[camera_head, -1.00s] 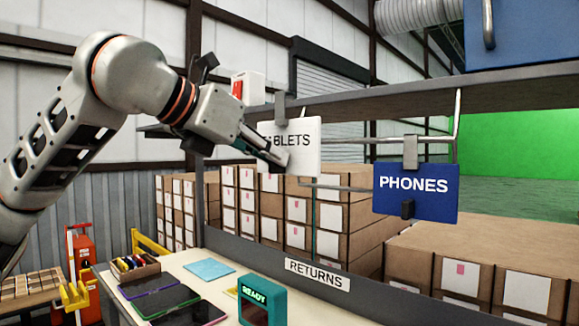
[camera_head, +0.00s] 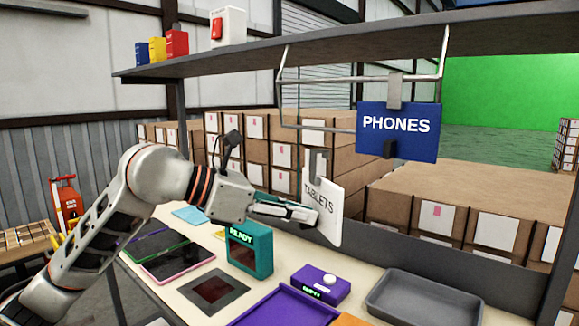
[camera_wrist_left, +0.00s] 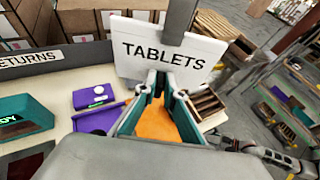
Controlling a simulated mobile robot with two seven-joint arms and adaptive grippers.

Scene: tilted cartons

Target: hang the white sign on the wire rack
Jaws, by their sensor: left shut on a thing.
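The white sign (camera_head: 329,208) reads TABLETS and has a grey hook clip at its top. My left gripper (camera_head: 312,214) is shut on the sign's lower edge area and holds it tilted above the workbench. The sign also fills the upper middle of the left wrist view (camera_wrist_left: 150,48), between the fingertips (camera_wrist_left: 162,76). The wire rack (camera_head: 350,79) hangs under the shelf, above the sign and apart from it. A blue PHONES sign (camera_head: 397,142) hangs on the rack's right part.
The shelf (camera_head: 240,64) runs above, bearing small coloured boxes and a white box with a red switch (camera_head: 228,26). On the bench stand a teal READY device (camera_head: 250,262), a purple device (camera_head: 320,284), a grey tray (camera_head: 424,298) and several tablets. Cartons are stacked behind.

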